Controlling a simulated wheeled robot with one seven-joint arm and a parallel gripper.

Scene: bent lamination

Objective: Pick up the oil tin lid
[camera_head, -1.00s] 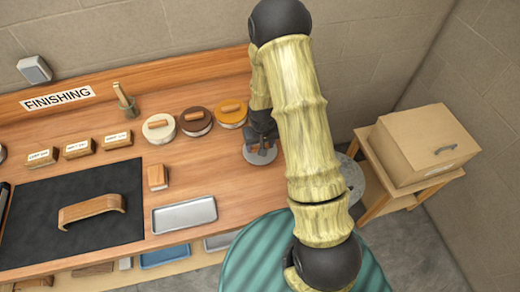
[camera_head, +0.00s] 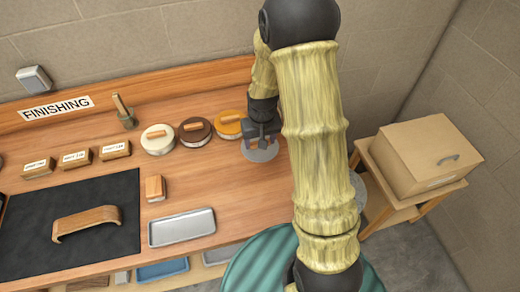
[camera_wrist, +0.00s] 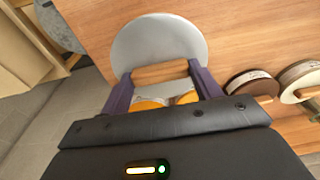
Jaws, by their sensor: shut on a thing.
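A grey round lid (camera_head: 260,154) is on the right of the workbench, below my gripper (camera_head: 262,128). In the wrist view the lid (camera_wrist: 160,38) is a flat grey disc with a wooden bar handle (camera_wrist: 160,73). My gripper (camera_wrist: 160,80) is shut on this handle, one finger at each end. I cannot tell for certain how far the lid is off the bench. The orange-topped tin (camera_head: 230,123) stands just to its left; parts of it show between my fingers in the wrist view.
A brown-topped tin (camera_head: 195,131) and a white-topped tin (camera_head: 158,139) stand further left. A metal tray (camera_head: 181,227) and a small wooden block (camera_head: 155,188) lie in front. A cardboard box (camera_head: 420,155) sits on a stand at right. The bench right of the tray is clear.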

